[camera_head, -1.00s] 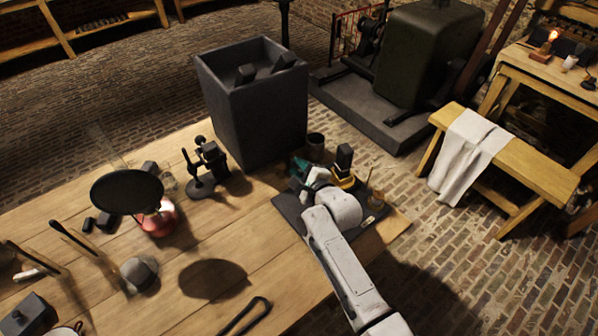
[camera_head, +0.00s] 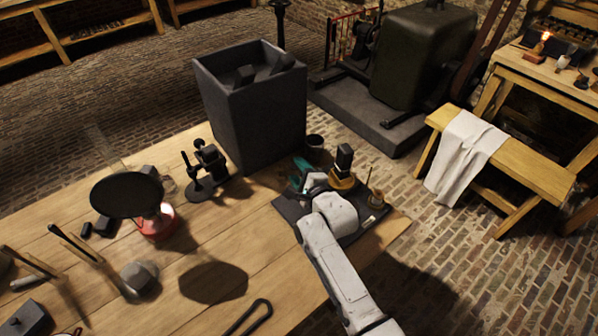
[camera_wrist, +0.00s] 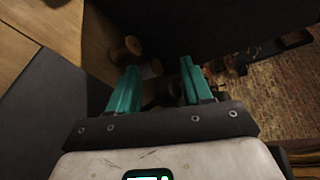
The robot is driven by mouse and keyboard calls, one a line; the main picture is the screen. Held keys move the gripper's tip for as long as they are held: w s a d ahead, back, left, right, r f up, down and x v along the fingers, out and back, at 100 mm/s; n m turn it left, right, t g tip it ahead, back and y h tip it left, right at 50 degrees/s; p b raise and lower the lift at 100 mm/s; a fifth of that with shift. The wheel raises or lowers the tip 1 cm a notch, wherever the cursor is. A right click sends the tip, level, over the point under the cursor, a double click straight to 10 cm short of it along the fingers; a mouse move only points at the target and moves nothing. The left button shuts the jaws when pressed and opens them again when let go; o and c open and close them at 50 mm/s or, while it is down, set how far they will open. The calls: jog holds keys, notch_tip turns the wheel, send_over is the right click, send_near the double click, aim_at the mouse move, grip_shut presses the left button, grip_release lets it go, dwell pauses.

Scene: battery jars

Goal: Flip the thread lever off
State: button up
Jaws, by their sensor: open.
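My gripper (camera_head: 302,172) is at the far side of a dark board (camera_head: 289,208) at the table's right end, below the big dark bin. In the wrist view its two teal fingers (camera_wrist: 160,88) stand apart, with nothing clearly held between them. A black block on a yellow round base (camera_head: 343,168) stands just right of the gripper. A small brownish piece with a thin upright rod (camera_head: 376,197) stands on the board's right side. A wooden spool-like piece (camera_wrist: 128,48) shows beyond the left finger. I cannot pick out the thread lever; the area between the fingers is dark.
A tall dark bin (camera_head: 250,120) stands close behind the board, and a dark cup (camera_head: 315,141) beside it. A black stand (camera_head: 206,170) and a red-based lamp with a dark disc (camera_head: 127,195) are farther left.

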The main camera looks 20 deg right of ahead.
jog(key=shift+s+a, duration=0.1)
jog(key=shift+s, duration=0.25)
jog(key=v, duration=1)
jog(key=shift+r, duration=0.15)
jog(key=shift+c, duration=0.3)
